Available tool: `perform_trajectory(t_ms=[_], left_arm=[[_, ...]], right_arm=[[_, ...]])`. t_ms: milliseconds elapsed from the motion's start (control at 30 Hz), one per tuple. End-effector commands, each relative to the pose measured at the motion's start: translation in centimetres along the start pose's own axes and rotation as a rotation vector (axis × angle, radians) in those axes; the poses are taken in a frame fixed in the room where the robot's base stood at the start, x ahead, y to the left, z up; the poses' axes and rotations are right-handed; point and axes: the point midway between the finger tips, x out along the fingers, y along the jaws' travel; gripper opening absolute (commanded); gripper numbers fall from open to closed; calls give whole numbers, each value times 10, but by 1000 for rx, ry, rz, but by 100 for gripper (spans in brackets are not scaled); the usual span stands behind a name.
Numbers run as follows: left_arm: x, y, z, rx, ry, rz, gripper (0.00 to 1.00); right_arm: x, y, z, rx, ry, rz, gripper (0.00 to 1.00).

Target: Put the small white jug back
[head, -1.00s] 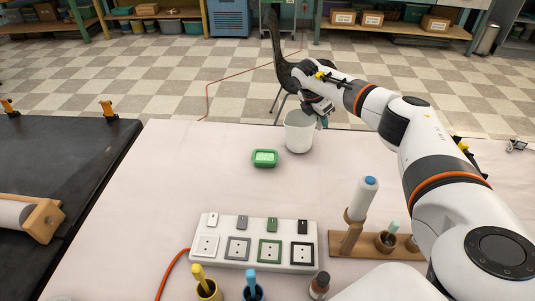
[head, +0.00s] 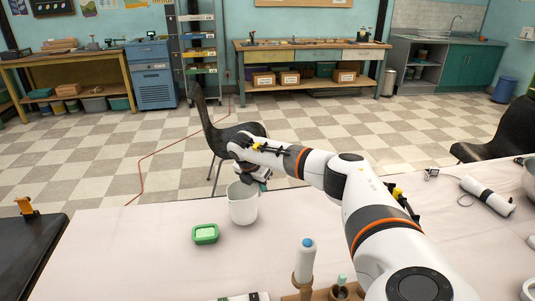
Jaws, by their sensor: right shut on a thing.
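The small white jug (head: 242,205) is upright near the far edge of the pale table (head: 130,255). My right gripper (head: 256,183) is at the jug's upper right rim and is shut on it. The fingertips are partly hidden by the wrist and the jug. I cannot tell whether the jug's base touches the table. My left gripper is not in view.
A green soap dish (head: 205,233) is just left of and nearer than the jug. A white bottle with a blue top (head: 305,262) stands in a wooden rack (head: 298,297) in front. A white cylinder (head: 487,196) lies at the right. A dark chair (head: 225,140) stands behind the table.

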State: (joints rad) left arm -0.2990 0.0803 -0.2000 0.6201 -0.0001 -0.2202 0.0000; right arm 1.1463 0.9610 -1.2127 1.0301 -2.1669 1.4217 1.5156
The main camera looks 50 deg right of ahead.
Motion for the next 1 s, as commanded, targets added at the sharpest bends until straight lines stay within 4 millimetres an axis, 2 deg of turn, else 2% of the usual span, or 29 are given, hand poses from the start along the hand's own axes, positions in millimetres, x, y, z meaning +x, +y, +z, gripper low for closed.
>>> perform_trajectory(t_ms=[33, 200, 400, 533, 633, 900, 1000], left_arm=[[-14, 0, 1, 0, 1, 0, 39], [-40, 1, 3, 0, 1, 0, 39], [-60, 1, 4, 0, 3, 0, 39], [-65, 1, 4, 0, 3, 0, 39], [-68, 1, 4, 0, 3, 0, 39], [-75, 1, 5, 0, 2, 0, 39], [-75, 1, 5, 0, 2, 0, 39]], right_arm=[[-11, 9, -6, -63, 2, -24, 0], [-38, 34, -8, -318, 3, -128, 0], [-73, 57, -6, -572, 4, -232, 0], [-86, 64, -2, -666, 2, -271, 0], [-83, 66, 3, -698, 0, -284, 0], [-41, 67, 20, -702, 0, -287, 0], [-33, 66, 23, -701, 1, -288, 0]])
